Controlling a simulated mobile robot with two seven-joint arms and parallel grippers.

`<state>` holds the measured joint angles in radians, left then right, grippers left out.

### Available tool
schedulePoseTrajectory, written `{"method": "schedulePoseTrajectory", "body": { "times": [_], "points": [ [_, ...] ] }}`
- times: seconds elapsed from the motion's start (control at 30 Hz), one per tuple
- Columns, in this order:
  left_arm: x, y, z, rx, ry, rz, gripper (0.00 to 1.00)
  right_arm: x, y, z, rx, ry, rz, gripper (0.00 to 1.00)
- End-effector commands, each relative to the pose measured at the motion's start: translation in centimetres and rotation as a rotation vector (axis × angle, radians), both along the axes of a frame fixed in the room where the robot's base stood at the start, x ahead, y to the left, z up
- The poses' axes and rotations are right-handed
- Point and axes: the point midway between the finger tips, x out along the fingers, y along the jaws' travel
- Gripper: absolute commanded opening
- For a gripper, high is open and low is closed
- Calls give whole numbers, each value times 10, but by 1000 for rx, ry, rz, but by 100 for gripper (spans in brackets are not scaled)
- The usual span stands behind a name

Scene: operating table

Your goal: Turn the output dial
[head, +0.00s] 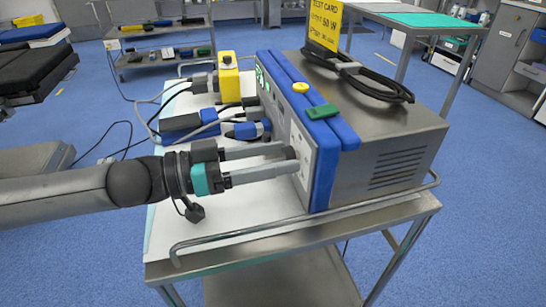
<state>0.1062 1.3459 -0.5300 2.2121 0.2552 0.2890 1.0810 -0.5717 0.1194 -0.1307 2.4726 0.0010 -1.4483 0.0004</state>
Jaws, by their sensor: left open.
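The output dial (291,153) is a dark knob on the white front panel of a grey and blue machine (390,146). The machine stands on a metal cart. My left gripper (288,161) comes in from the left, its two grey fingers apart and level. Its fingertips are at the dial, one on the far side and one on the near side. The fingers partly hide the dial, and I cannot tell whether they touch it. A yellow test card (325,22) with printed text stands behind the machine's top. My right gripper is not in view.
The cart (300,232) has a raised metal rail along its edge. Blue and black plugs (247,130), cables and a yellow block (228,76) lie left of the machine. A coiled black cable (360,76) lies on top. Another table with a green top (425,20) stands behind.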

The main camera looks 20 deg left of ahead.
Motion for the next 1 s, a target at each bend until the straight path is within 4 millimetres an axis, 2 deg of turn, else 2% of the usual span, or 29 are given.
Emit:
{"method": "schedulePoseTrajectory", "body": {
  "times": [0.27,0.9,1.0],
  "points": [
    [0,0,0,0,0,0,72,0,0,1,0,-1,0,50],
    [0,0,0,0,0,0,0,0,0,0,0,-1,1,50],
    [0,0,0,0,0,0,0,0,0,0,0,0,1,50]
  ]
}}
